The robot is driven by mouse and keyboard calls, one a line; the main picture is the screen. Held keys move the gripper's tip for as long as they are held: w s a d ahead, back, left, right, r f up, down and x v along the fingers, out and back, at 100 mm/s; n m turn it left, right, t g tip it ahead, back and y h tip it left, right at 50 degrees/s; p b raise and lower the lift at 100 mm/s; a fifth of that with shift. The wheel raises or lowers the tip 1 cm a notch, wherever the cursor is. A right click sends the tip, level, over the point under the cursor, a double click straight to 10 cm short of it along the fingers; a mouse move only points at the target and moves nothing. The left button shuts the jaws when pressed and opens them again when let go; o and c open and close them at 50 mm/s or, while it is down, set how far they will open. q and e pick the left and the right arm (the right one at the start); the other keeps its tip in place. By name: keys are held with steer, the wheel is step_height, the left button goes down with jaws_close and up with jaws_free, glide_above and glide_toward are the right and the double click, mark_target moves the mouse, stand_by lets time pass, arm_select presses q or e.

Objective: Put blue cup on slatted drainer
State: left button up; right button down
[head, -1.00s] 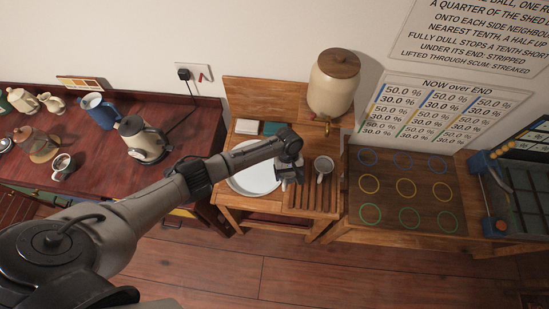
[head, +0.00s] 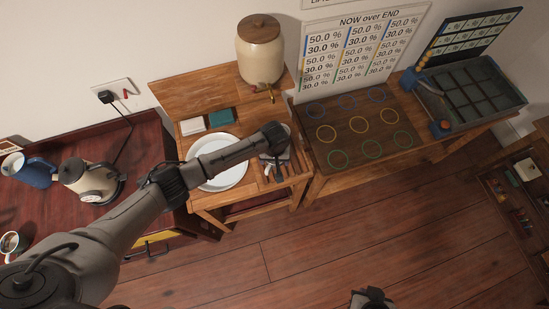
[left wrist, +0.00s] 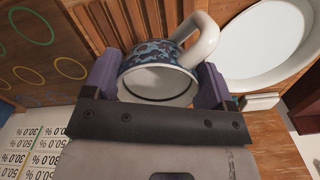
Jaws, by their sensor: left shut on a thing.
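The cup (left wrist: 150,56), with a blue pattern, a white rim and a white handle, sits between the fingers of my left gripper (left wrist: 157,82) in the left wrist view. The gripper is shut on it, with the handle pointing away to the upper right. The slatted drainer (left wrist: 82,32) lies behind the cup. In the head view my left gripper (head: 277,168) is over the drainer (head: 266,184); my arm mostly hides the cup there. I cannot tell whether the cup touches the slats. My right gripper (head: 372,298) shows at the bottom edge; its fingers are unclear.
A white basin (head: 232,175) is left of the drainer, with a crock (head: 260,50) behind. A board with coloured rings (head: 335,145) is to the right. A kettle (head: 88,180) and a blue jug (head: 32,172) stand on the left counter. The floor in front is clear.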

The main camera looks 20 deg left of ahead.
arm_select(q)
steer(key=shift+f+b, duration=2.6)
steer(key=shift+b, duration=0.1)
steer(key=shift+f+b, duration=0.45)
steer(key=shift+f, duration=0.65)
steer(key=o, duration=0.9)
steer(key=shift+o, duration=0.2)
step_height(320, 180, up, 14)
